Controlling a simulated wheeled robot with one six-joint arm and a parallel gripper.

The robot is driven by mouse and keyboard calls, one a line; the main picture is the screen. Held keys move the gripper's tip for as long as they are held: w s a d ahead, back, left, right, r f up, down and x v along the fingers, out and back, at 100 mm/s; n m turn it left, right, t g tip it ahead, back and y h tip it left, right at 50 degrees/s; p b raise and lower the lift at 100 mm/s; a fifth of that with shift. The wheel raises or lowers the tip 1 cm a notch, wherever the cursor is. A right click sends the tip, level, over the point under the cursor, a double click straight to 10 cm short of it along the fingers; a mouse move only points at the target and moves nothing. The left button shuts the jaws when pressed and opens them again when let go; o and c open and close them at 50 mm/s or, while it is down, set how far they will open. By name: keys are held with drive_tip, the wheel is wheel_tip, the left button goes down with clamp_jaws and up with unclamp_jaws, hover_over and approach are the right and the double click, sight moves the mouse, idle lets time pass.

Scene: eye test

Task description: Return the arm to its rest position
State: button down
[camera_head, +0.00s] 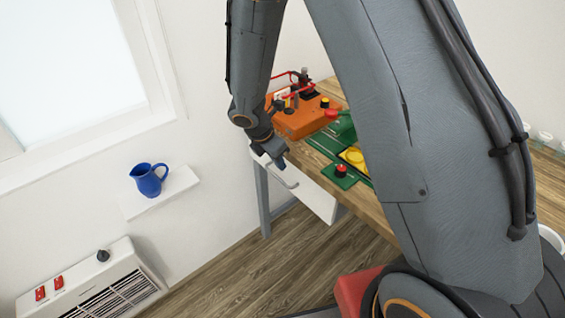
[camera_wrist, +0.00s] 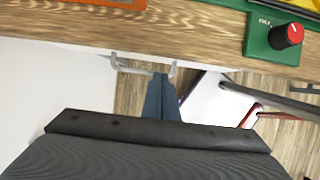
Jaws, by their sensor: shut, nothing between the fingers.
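My arm, dark grey, reaches down from the top of the head view and bends toward the workbench (camera_head: 376,212). My gripper (camera_head: 281,163) is at its end, beside the bench's front edge and close to the metal handle (camera_head: 288,183) on a white drawer front (camera_head: 314,196). In the wrist view, my gripper's blue-grey fingers (camera_wrist: 162,80) are together with nothing between them. Their tips are near the handle (camera_wrist: 118,62); I cannot tell whether they touch it. My upper arm hides much of the bench in the head view.
An orange box (camera_head: 303,120) with red cables and a green panel (camera_head: 326,143) with knobs stand on the bench. A red knob (camera_wrist: 288,35) shows close up. A blue jug (camera_head: 149,180) stands on a wall shelf (camera_head: 176,191). A white heater (camera_head: 92,283) is lower left.

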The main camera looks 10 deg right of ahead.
drive_tip(key=s+d+r+m+y+b, duration=0.1)
drive_tip(key=s+d+r+m, duration=0.1)
drive_tip(key=s+r+m, duration=0.2)
drive_tip(key=s+d+r+m+y+b, duration=0.1)
drive_tip(key=s+d+r+m, duration=0.1)
drive_tip(key=s+m, duration=0.5)
drive_tip(key=s+d+r+m+y+b, duration=0.1)
drive_tip(key=s+r+m, duration=0.4)
drive_tip(key=m, duration=0.7)
drive_tip(key=shift+s+d+r+m+g+y+b, duration=0.3)
drive_tip(key=shift+s+d+g+y+b, duration=0.1)
drive_tip(key=shift+s+d, duration=0.4)
